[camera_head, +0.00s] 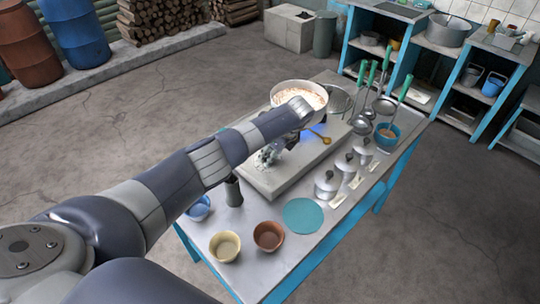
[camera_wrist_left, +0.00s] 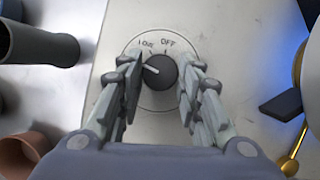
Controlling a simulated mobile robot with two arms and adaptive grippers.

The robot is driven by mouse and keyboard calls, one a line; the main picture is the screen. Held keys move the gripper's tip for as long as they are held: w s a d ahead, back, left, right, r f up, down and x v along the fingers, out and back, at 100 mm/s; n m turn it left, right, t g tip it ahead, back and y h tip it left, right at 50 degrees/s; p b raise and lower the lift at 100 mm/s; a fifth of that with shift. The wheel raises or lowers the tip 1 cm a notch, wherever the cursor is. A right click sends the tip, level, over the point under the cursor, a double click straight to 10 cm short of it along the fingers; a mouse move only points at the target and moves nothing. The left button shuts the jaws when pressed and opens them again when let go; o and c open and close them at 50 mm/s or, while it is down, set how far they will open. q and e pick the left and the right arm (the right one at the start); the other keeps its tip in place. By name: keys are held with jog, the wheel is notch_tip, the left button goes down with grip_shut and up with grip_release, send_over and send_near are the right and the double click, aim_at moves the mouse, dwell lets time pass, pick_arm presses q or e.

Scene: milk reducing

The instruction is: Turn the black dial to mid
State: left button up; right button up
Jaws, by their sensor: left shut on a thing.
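The black dial (camera_wrist_left: 160,72) sits on a round pale plate on the grey stove block (camera_head: 285,178). Its white pointer line points left and slightly up in the left wrist view. "OFF" is printed at the top of the plate, with a hard-to-read label left of it. My left gripper (camera_wrist_left: 162,78) has its fingers on both sides of the dial and is shut on it. In the head view my left gripper (camera_head: 268,157) is at the stove's near side, and the dial is hidden there. My right gripper is not in view.
A pan (camera_head: 299,95) with pale contents stands on the stove over a blue glow. A dark grinder (camera_head: 233,191) and a blue bowl (camera_head: 198,208) are close to my arm. Lidded pots (camera_head: 326,187), a teal disc (camera_head: 305,216) and brown bowl (camera_head: 268,236) share the table.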

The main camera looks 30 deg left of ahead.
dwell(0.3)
pick_arm(q)
jog(key=o, duration=1.1)
jog(key=v, duration=1.2)
jog(key=shift+f, duration=0.1)
